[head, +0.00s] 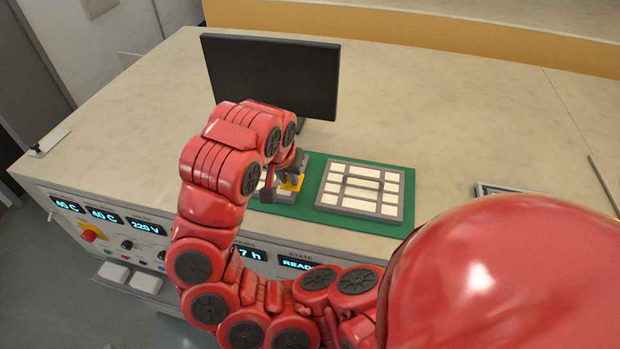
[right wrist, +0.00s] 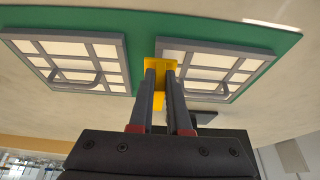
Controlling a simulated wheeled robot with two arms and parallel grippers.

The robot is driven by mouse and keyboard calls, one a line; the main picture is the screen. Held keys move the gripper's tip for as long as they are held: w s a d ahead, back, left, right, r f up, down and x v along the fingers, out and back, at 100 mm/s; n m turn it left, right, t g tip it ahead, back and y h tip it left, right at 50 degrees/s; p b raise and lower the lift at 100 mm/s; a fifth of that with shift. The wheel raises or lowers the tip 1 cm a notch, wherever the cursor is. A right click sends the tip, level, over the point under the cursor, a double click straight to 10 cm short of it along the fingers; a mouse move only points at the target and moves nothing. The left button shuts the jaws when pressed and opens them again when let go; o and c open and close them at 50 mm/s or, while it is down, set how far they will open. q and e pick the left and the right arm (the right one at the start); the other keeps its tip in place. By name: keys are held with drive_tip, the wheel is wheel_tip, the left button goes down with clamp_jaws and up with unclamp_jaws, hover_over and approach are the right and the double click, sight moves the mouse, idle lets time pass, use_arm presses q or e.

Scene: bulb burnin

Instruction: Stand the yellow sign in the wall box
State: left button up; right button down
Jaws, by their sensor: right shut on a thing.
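The yellow sign (head: 292,183) is between the fingers of my right gripper (head: 286,174), over the green mat. In the right wrist view the sign (right wrist: 162,67) shows at the fingertips, and the fingers (right wrist: 160,80) are closed on it from both sides. Part of it is hidden by the fingers. I cannot tell in these views whether the sign touches the mat. I cannot make out the wall box for certain in either view. My left gripper is not in view.
The green mat (head: 312,180) bears two grey grid panels with pale cells. The right panel (head: 318,202) is clear; the left one (right wrist: 123,60) is partly behind my arm in the head view. A black monitor (head: 270,75) stands behind. The tabletop to the right is mostly free.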

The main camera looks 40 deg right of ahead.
drive_tip(key=d, duration=0.1)
drive_tip(key=w+d, duration=0.1)
drive_tip(key=d, duration=0.1)
drive_tip(key=d+f, duration=0.1)
drive_tip(key=d, duration=0.1)
drive_tip(key=shift+w+d, duration=0.15)
drive_tip(key=shift+s+d+r, duration=0.1)
drive_tip(key=shift+s+d, duration=0.1)
drive_tip(key=shift+s+d+f, duration=0.2)
drive_tip(key=shift+a+f, duration=0.1)
drive_tip(key=shift+f, duration=0.75)
drive_tip(key=shift+w+f+p, duration=0.3)
drive_tip(key=shift+f, duration=0.5)
drive_tip(key=shift+s, duration=0.2)
drive_tip(key=c, duration=1.2)
unclamp_jaws()
drive_tip(key=shift+w+f, duration=0.1)
drive_tip(key=shift+w, duration=0.05)
drive_tip(key=shift+o, duration=0.2)
